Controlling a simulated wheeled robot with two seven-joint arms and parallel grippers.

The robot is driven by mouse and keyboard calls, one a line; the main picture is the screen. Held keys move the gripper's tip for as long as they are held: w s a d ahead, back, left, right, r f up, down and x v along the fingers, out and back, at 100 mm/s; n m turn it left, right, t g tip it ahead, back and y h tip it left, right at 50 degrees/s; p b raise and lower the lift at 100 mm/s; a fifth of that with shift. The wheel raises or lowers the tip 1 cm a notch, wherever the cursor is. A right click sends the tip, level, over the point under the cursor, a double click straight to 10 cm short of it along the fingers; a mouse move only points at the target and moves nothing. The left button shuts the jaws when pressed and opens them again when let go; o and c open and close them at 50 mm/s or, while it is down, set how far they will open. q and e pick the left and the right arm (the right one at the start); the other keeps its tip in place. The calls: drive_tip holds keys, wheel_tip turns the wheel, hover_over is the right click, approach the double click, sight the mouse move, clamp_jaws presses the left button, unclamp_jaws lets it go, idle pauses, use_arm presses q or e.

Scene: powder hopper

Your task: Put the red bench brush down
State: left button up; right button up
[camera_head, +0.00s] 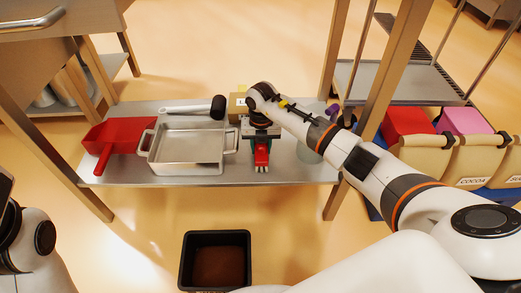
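The red bench brush (261,157) is at my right gripper (261,140), above the middle of the grey metal shelf (310,173), just right of a metal pan. My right arm comes in from the right and its gripper points down over the shelf. The gripper appears shut on the brush, whose upper part is hidden by the gripper. I cannot tell whether the brush touches the shelf. My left arm shows only at the lower left edge, and its gripper is out of view.
The metal two-handled pan (186,149) sits left of the brush, with a red scoop (108,139) beside it. A black-headed tool (190,109) lies behind the pan. A black bin with brown contents (216,262) is on the floor in front. Posts flank the shelf; labelled sacks (470,163) stand right.

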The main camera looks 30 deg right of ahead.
drive_tip(key=shift+f, duration=0.1)
drive_tip(key=o, duration=1.1)
drive_tip(key=shift+c, duration=0.2)
